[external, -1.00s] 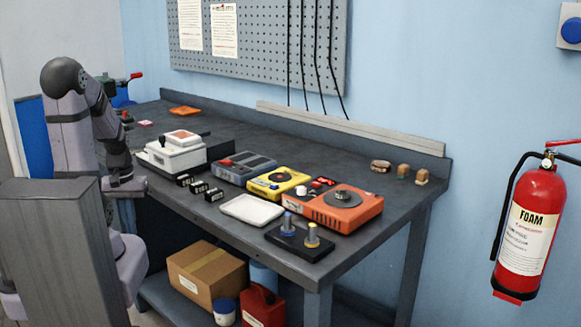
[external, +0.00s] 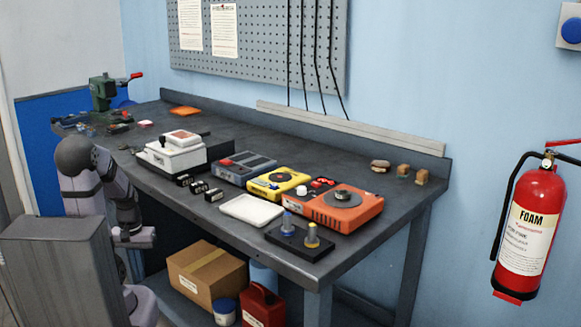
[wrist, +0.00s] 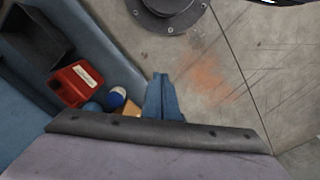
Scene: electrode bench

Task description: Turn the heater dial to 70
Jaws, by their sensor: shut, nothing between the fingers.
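The orange heater-like unit (external: 335,209) sits at the right of the bench, with a round dark plate on top and a small white knob (external: 302,190) at its left corner. I cannot tell for sure that this knob is the heater dial, and no scale marks can be read. My gripper shows in the wrist view (wrist: 160,78) as two blue-grey fingers shut together, empty, over the floor. In the external view my arm's end is at lower left, beside the bench front and far from the unit; its fingers are not clear. The wrist view shows no dial.
A yellow unit (external: 276,184), a grey unit (external: 245,167) and a white device (external: 176,153) stand left of the orange one. A white tray (external: 252,210) and a black stand (external: 300,241) lie in front. A red canister (external: 262,304) is below.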

